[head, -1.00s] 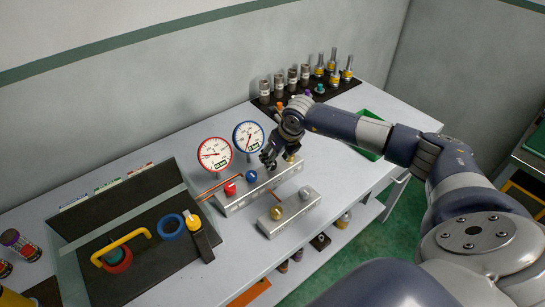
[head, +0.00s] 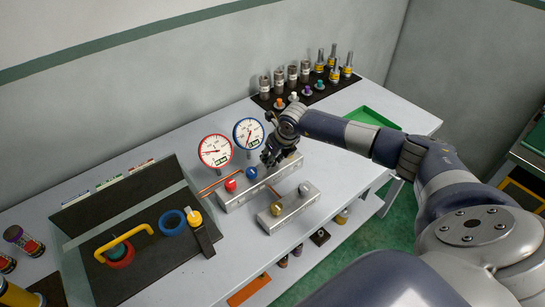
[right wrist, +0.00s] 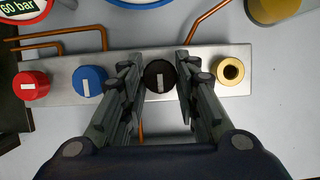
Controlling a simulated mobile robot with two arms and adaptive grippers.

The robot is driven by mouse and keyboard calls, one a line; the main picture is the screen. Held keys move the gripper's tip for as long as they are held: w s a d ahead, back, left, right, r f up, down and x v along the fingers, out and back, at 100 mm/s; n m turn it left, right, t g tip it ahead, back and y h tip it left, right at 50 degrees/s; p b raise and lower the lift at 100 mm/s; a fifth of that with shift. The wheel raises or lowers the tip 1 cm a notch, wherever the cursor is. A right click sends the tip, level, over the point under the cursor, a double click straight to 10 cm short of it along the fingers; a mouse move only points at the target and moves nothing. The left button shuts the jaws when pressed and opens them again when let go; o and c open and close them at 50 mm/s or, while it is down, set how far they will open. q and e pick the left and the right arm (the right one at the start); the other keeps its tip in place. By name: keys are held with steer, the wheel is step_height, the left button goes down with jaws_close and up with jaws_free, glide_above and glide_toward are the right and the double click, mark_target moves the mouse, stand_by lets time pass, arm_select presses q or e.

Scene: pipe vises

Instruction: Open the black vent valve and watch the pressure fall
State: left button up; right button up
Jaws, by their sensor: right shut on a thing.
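The black vent valve knob (right wrist: 160,78) sits on a grey metal block (right wrist: 58,75), between a blue knob (right wrist: 88,80) and a brass fitting (right wrist: 229,71) in the right wrist view. A white bar on it points up and down in that view. My right gripper (right wrist: 160,60) is shut on this knob, one finger on each side. In the head view my right gripper (head: 267,158) is over the block and hides the knob. A red-rimmed gauge (head: 215,150) and a blue-rimmed gauge (head: 248,133) stand behind the block; their needles are too small to read exactly. My left gripper is out of view.
A red knob (head: 230,185) is at the block's left end. A smaller block (head: 290,210) with two round knobs lies in front. A black tray (head: 150,235) with rings and a yellow handle is left. Several metal fittings (head: 305,72) stand behind; a green tray (head: 370,117) is right.

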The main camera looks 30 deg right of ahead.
steer(key=shift+f+n+b, duration=0.15)
steer(key=shift+n+b, duration=0.25)
steer(key=shift+b, duration=0.4)
steer(key=n+y+b, duration=0.1)
steer(key=n+b, duration=0.2)
steer(key=b, duration=0.1)
steer(key=n+g+y+b, duration=0.1)
steer(key=n+b, duration=0.2)
steer(key=b, duration=0.1)
steer(key=n+g+y+b, duration=0.1)
steer(key=n+b, duration=0.2)
steer(key=shift+w+d+b, duration=0.2)
steer(key=shift+w+b, duration=0.1)
steer(key=shift+b, duration=0.1)
steer(key=n+g+y+b, duration=0.1)
steer(key=n+b, duration=0.1)
steer(key=n, duration=0.1)
steer(key=shift+n+g+b, duration=0.4)
steer(key=shift+n+b, duration=0.35)
steer(key=shift+n, duration=0.35)
steer(key=shift+r+n, duration=0.2)
steer(key=shift+n, duration=0.1)
steer(key=o, duration=1.1)
steer(key=shift+c, duration=0.2)
